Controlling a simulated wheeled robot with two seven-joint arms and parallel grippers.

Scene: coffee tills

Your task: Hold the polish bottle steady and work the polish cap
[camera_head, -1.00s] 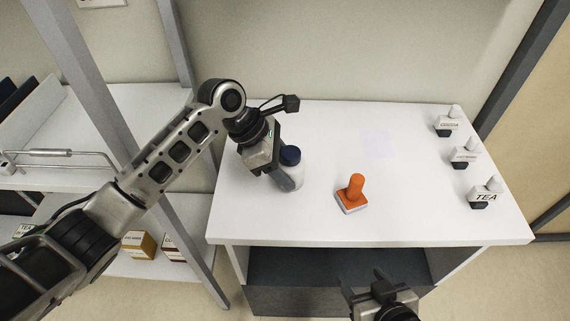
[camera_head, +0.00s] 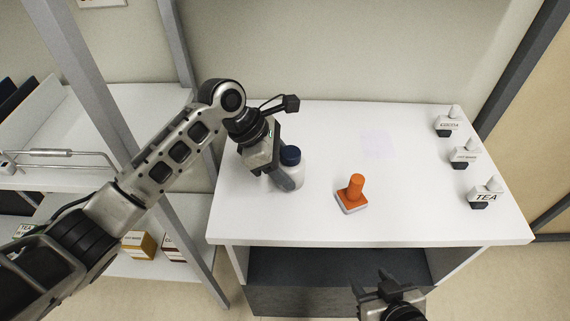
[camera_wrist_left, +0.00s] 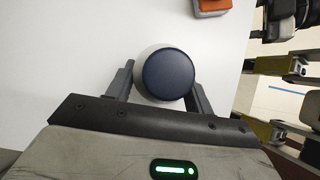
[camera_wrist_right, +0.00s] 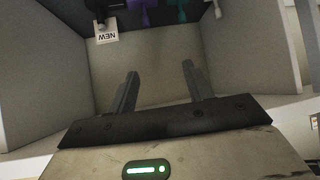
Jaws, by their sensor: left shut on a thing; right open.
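The polish bottle is a white bottle (camera_head: 292,176) standing upright on the white counter, left of its middle. Its dark blue polish cap (camera_head: 290,155) sits on top; in the left wrist view the cap (camera_wrist_left: 168,75) shows from above, between the fingers. My left gripper (camera_head: 290,182) is shut on the bottle's body, below the cap. My right gripper (camera_head: 388,280) is open and empty, low in front of the counter, well away from the bottle. In the right wrist view its fingers (camera_wrist_right: 160,90) are apart with nothing between them.
An orange stamp-like object (camera_head: 355,190) stands on the counter right of the bottle. An open dark shelf (camera_head: 330,268) lies under the counter top (camera_head: 420,222). The counter's middle is mostly clear.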

